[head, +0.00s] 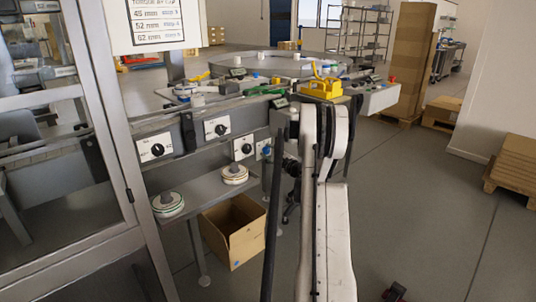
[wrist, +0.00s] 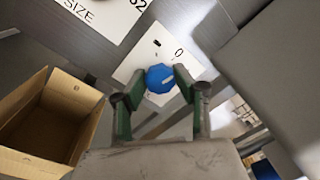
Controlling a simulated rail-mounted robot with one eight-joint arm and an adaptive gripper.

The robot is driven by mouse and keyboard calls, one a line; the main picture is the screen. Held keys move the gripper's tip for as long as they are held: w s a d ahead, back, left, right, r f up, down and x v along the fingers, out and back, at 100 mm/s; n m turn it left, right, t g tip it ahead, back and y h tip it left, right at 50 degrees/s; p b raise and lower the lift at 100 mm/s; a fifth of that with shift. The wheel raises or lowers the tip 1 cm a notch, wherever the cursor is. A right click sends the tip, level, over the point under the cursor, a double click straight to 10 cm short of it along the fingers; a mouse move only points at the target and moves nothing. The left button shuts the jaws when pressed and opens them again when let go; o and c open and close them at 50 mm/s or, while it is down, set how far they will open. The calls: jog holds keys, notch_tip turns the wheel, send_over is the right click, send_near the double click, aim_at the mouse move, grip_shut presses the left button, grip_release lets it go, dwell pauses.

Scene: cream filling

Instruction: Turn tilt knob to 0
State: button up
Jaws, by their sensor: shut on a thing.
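The tilt knob (wrist: 160,78) is a blue round knob with a pale pointer mark, on a white plate (wrist: 136,60) with a "0" printed near it in the wrist view. The pointer mark points toward the right side, roughly toward my right finger. My gripper (wrist: 157,90) has its green-padded fingers on either side of the knob and is shut on it. In the head view the blue knob (head: 266,151) shows small on the machine front, left of my arm, and my fingers are hidden there.
Black knobs on white plates (head: 217,128) line the machine front to the left. An open cardboard box (head: 233,229) stands on the floor below, also at left in the wrist view (wrist: 45,118). A round conveyor table (head: 280,65) is above.

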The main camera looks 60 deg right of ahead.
jog(key=shift+n, duration=1.1)
jog(key=o, duration=1.2)
jog(key=shift+c, duration=0.2)
jog(key=v, duration=1.2)
jog(key=shift+d, duration=0.15)
